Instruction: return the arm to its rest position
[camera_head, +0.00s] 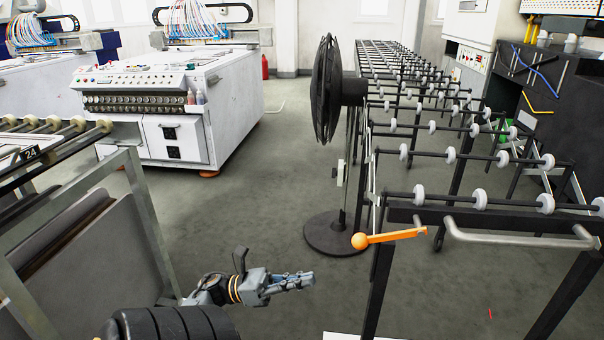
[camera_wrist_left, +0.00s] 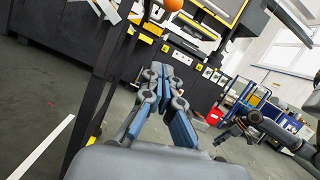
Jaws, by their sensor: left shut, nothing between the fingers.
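My left gripper (camera_head: 298,281) is at the bottom middle of the head view, over the open floor, left of the roller stand. Its fingers also show in the left wrist view (camera_wrist_left: 168,75), pointing away from the camera. They are closed together with nothing between them. The gripper touches nothing that I can see. A dark arm with a small gripper-like end (camera_wrist_left: 228,132), which looks like my right one, shows at the right of the left wrist view. It is too small and dark to tell whether it is open.
A roller stand (camera_head: 470,215) with an orange-knobbed lever (camera_head: 388,238) is at the right. A black fan (camera_head: 328,90) stands beside it. A metal rack (camera_head: 145,215) is at the left, and a white machine (camera_head: 165,105) is behind. Floor between them is clear.

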